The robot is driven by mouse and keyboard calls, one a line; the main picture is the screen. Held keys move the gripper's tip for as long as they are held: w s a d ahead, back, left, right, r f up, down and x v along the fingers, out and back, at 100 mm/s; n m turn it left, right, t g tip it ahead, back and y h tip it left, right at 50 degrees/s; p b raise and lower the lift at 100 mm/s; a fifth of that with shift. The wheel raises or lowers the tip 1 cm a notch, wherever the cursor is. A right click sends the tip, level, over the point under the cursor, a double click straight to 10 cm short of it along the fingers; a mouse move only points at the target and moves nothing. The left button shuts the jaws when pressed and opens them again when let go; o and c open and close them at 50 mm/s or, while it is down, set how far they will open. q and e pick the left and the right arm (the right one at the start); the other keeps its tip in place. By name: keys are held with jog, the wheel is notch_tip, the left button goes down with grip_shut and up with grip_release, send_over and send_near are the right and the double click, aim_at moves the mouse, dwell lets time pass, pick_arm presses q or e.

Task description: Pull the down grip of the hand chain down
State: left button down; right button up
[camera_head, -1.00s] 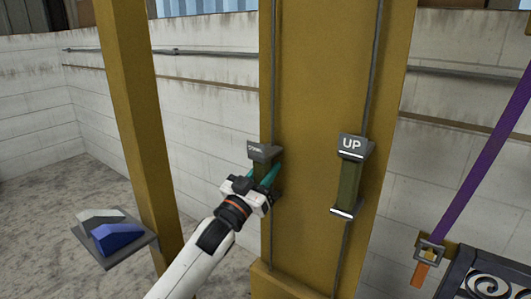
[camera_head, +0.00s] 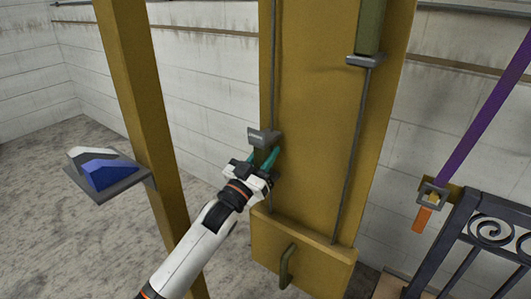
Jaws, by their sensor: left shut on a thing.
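The down grip (camera_head: 265,136) hangs on the left hand chain (camera_head: 274,60) in front of the yellow post (camera_head: 315,130). Its grey upper cap shows, with a label too small to read. My left gripper (camera_head: 265,158) is shut on the grip just below this cap and hides most of its body. The up grip (camera_head: 371,28) hangs on the right chain (camera_head: 355,140), much higher, cut off by the top edge. My right gripper is not in view.
A yellow ledge with a handle (camera_head: 287,266) juts from the post's foot. A slimmer yellow post (camera_head: 145,120) carries a plate with blue and white blocks (camera_head: 103,170) at left. A purple strap (camera_head: 490,105) and black gate (camera_head: 480,235) are at right.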

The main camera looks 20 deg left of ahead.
pick_arm(q)
jog(key=shift+f, duration=0.2)
jog(key=c, duration=1.1)
grip_release()
jog(key=shift+r, duration=0.15)
jog(key=shift+s+a+f, duration=0.2)
jog(key=shift+s+f, duration=0.05)
jog(key=shift+s, duration=0.25)
jog(key=p+v, duration=0.1)
jog(key=v, duration=0.9)
jog(key=shift+s+a+f+p, duration=0.1)
jog(key=shift+s+f+p, duration=0.1)
jog(key=shift+s+p, duration=0.15)
